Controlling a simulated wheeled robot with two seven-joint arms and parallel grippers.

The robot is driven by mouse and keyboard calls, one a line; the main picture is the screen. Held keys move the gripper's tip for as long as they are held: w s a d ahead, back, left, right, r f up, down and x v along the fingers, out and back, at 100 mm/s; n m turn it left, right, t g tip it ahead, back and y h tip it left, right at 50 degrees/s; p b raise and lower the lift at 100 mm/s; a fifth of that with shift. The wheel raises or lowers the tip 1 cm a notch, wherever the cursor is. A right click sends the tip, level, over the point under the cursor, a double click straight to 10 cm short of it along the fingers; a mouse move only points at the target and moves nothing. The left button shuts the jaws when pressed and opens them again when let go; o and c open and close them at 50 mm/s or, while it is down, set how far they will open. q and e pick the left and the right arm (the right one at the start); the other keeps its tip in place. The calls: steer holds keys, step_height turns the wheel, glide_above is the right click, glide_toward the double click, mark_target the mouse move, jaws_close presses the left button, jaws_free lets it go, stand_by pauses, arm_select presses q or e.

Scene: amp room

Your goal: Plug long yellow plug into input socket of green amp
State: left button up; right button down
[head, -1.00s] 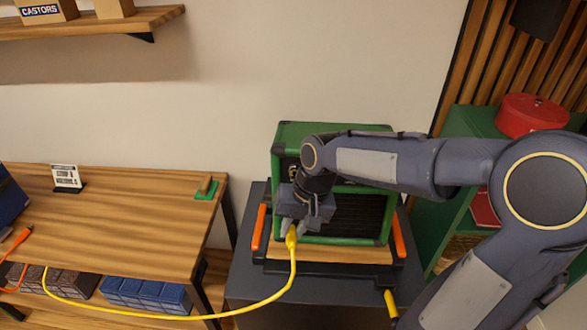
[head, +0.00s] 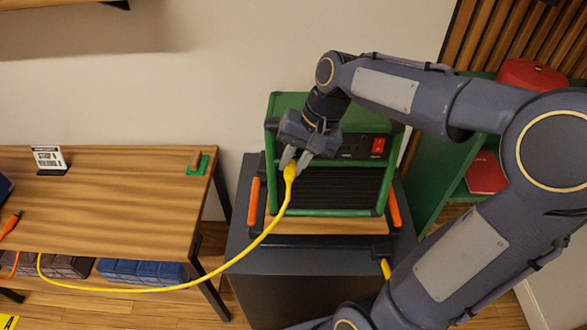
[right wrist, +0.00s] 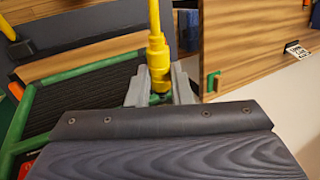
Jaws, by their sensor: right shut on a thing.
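The green amp (head: 335,210) stands on a wooden board with orange handles, with its black control panel at the top and its black grille below. My right gripper (head: 296,162) is shut on the long yellow plug (head: 290,172) in front of the amp's upper left front. In the right wrist view the yellow plug (right wrist: 158,62) sits between the two grey fingers (right wrist: 158,92), with its cable leading away at the top. The plug's tip and the input socket are hidden by the gripper. My left gripper is not in view.
The yellow cable (head: 225,268) sags left to the wooden table (head: 110,200). An orange plug (head: 12,222) lies at the table's left. The dark cabinet (head: 290,285) bears the amp. A green shelf with red boxes (head: 485,172) stands at the right.

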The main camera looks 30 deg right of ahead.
steer(key=shift+w+d+f, duration=0.15)
steer(key=shift+w+d, duration=0.25)
steer(key=shift+w, duration=0.25)
steer(key=shift+w+d+f+p, duration=0.1)
steer(key=shift+w+d+p, duration=0.25)
steer(key=shift+w, duration=0.2)
steer(key=shift+w+d+f+p, duration=0.1)
steer(key=shift+w+d+p, duration=0.2)
steer(key=shift+w, duration=0.2)
stand_by(2.0)
steer(key=c, duration=1.2)
jaws_free()
steer(key=shift+r, duration=0.1)
steer(key=v, duration=0.8)
steer(key=s+a+f+n+t, duration=0.1)
steer(key=s+a+f, duration=0.3)
steer(key=s, duration=0.4)
steer(key=s+a+f+n+t, duration=0.2)
steer(key=s+a+f+n, duration=0.2)
steer(key=s, duration=0.5)
steer(key=shift+s+a+f+t, duration=0.15)
steer(key=shift+a+f+t, duration=0.15)
steer(key=shift+a+f, duration=0.2)
